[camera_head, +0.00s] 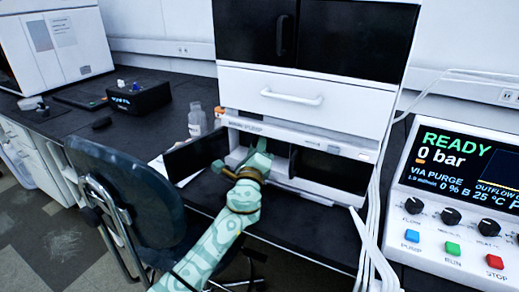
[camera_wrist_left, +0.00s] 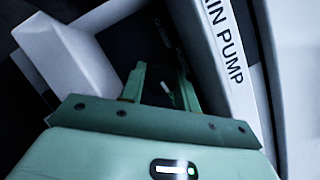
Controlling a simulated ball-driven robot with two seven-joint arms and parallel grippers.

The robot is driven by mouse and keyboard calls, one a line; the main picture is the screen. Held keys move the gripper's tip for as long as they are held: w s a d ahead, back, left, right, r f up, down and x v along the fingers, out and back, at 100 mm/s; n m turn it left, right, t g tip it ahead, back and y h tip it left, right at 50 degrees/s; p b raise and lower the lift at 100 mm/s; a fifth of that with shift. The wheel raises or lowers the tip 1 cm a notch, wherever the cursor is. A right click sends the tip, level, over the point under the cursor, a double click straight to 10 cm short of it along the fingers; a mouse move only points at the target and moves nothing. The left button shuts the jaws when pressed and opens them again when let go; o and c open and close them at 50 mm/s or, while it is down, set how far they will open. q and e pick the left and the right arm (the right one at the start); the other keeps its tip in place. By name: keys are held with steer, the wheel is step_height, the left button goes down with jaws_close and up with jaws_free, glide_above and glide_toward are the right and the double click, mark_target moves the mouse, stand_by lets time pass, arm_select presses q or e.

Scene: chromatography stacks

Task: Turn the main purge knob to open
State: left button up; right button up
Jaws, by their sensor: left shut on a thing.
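The main pump bay (camera_head: 282,160) is in the lower part of the white stack in the head view, with its dark door swung open to the left. My left gripper (camera_head: 256,152) reaches into this bay. In the left wrist view my left gripper (camera_wrist_left: 162,84) has its two green fingers closed around the dark main purge knob (camera_wrist_left: 166,74), beside the "MAIN PUMP" label. Most of the knob is hidden by the fingers and shadow, so its angle cannot be told. My right gripper is not in view.
A control panel (camera_head: 462,200) at the right reads READY, 0 bar and VIA PURGE. White tubes (camera_head: 375,225) hang at the right of the stack. The open dark door (camera_head: 196,156) and a small bottle (camera_head: 197,120) are left of the gripper. A chair (camera_head: 130,190) stands in front of the bench.

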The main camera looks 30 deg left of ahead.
arm_select(q)
steer(key=shift+f+m, duration=0.2)
steer(key=shift+m, duration=0.5)
steer(key=shift+t+b, duration=0.3)
steer(key=shift+r+m, duration=0.1)
steer(key=shift+m, duration=0.2)
steer(key=o, duration=0.7)
steer(key=shift+s, duration=0.1)
